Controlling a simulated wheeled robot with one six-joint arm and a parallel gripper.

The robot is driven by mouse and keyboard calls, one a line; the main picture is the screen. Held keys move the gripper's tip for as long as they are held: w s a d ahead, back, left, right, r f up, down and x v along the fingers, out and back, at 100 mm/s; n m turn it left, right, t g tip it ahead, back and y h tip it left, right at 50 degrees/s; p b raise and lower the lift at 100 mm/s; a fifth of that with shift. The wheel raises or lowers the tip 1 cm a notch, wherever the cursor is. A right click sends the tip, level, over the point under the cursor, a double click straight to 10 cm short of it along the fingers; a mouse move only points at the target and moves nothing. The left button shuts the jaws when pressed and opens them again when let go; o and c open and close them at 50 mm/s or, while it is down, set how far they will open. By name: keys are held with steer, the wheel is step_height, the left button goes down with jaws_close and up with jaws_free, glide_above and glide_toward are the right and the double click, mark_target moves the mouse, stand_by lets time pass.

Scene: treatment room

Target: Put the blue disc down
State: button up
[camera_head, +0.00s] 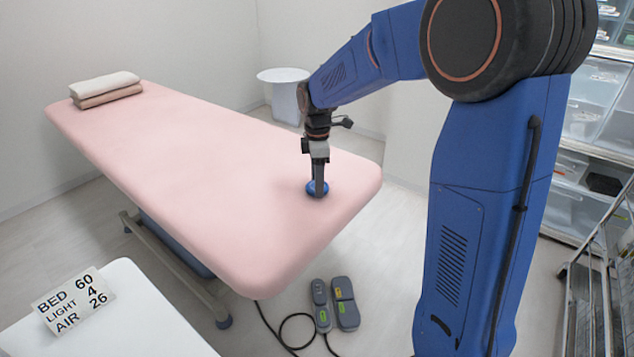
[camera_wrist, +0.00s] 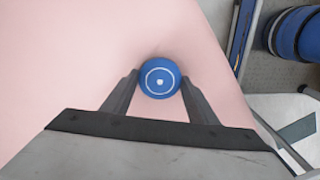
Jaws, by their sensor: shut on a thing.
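The blue disc (camera_head: 317,188) is at the near right end of the pink treatment bed (camera_head: 200,165). My gripper (camera_head: 318,190) points straight down over the bed and is shut on the disc. In the wrist view the disc (camera_wrist: 160,78) shows a white ring and a white centre dot, with one finger of my gripper (camera_wrist: 160,84) on each side of it. The disc is at or very close to the bed surface; I cannot tell whether it touches. The bed (camera_wrist: 80,60) fills most of the wrist view.
Folded towels (camera_head: 105,88) lie at the bed's far end. A round white side table (camera_head: 284,92) stands behind the bed. A white table (camera_head: 110,315) with a sign (camera_head: 73,300) is at the near left. Foot pedals (camera_head: 335,304) lie on the floor. The bed around the disc is clear.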

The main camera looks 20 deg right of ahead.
steer(key=shift+f, duration=0.25)
steer(key=shift+f, duration=0.15)
steer(key=o, duration=1)
steer(key=shift+o, duration=0.2)
